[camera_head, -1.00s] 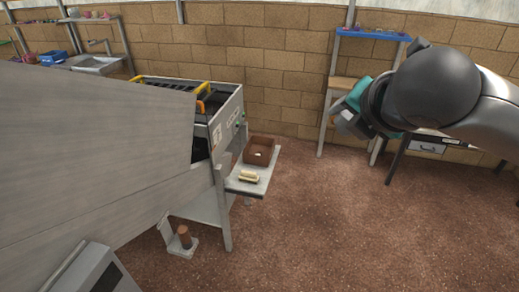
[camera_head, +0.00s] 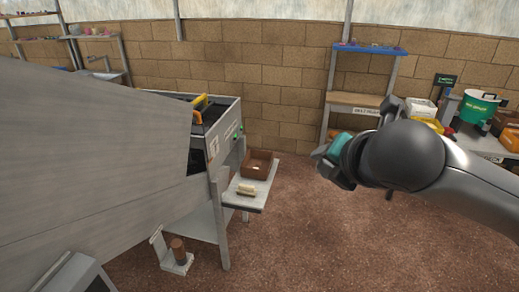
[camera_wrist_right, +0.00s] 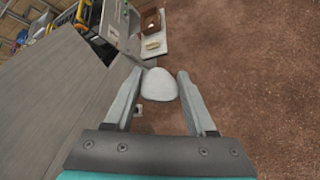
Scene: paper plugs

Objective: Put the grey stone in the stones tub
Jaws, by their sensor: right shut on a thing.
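My right gripper (camera_head: 326,166) is raised over the floor right of the grey machine in the head view. In the right wrist view my right gripper (camera_wrist_right: 162,74) is shut on a smooth, pale grey stone (camera_wrist_right: 160,86), held between its fingertips. The stone cannot be made out in the head view. A green tub (camera_head: 478,108) with a label stands on the bench at the right. I cannot read its label or tell which container is the stones tub. My left gripper is not in view.
The grey machine (camera_head: 226,124) has a side shelf (camera_head: 240,205) with a brown box (camera_head: 258,166) and pale rolls (camera_head: 246,189). A white container (camera_head: 420,110) stands on the right bench (camera_head: 482,146). A blue-topped shelf (camera_head: 366,49) stands by the wall. The brown floor (camera_head: 300,245) is open.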

